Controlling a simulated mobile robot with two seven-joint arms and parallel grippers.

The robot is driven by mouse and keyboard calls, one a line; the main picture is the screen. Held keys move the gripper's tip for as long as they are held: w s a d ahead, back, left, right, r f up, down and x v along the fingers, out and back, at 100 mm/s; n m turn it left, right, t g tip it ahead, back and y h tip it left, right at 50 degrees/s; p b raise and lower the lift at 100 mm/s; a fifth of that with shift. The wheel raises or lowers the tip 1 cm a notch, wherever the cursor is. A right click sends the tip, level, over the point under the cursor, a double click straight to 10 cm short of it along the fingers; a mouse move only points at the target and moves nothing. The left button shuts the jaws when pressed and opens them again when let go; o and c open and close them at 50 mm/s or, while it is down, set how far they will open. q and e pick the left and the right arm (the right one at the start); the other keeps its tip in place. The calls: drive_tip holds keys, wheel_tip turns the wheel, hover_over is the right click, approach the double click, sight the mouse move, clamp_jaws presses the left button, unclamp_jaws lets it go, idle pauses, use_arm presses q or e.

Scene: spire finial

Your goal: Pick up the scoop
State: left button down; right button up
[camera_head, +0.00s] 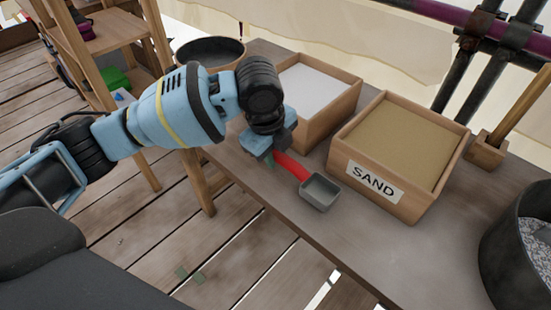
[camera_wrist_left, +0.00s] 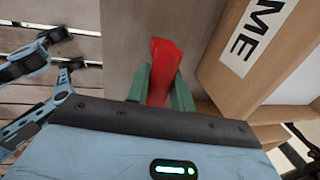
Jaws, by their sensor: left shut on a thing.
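The scoop has a grey square pan (camera_head: 320,192) and a red handle (camera_head: 291,167). It is at the bench's near side, in front of the sand box. My left gripper (camera_head: 268,150) is shut on the red handle, reaching down from above. In the left wrist view the handle (camera_wrist_left: 160,72) sits between the two green fingers (camera_wrist_left: 158,90); the pan is hidden there. I cannot tell whether the pan touches the bench or hangs slightly above it. My right gripper is not seen.
The wooden bench (camera_head: 345,250) has a box labelled SAND (camera_head: 437,187) and a box of white powder (camera_head: 345,108) close by. The white box's label, ending in ME, shows in the left wrist view (camera_wrist_left: 250,40). A dark tub (camera_head: 505,250) holds gravel at right; a round pan (camera_head: 212,42) stands behind.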

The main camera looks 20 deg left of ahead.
use_arm(q)
drive_tip(key=s+d+r+p, duration=0.1)
drive_tip(key=s+d, duration=0.1)
drive_tip(key=s, duration=0.5)
drive_tip(key=s+d+r+p, duration=0.1)
drive_tip(key=s, duration=0.7)
drive_tip(key=shift+s+d, duration=0.3)
drive_tip(key=shift+d, duration=0.05)
drive_tip(key=shift+r, duration=0.1)
drive_tip(key=shift+w, duration=0.1)
drive_tip(key=w+a+r+n+g+y, duration=0.1)
drive_tip(key=w+a+r+n, duration=0.1)
drive_tip(key=n, duration=0.9)
drive_tip(key=w+a+r+n+g+y, duration=0.1)
drive_tip(key=w+a+n, duration=0.3)
drive_tip(key=n, duration=0.7)
drive_tip(key=shift+a+r+y, duration=0.5)
drive_tip(key=shift+a+r, duration=0.15)
drive_tip(key=shift+a, duration=0.2)
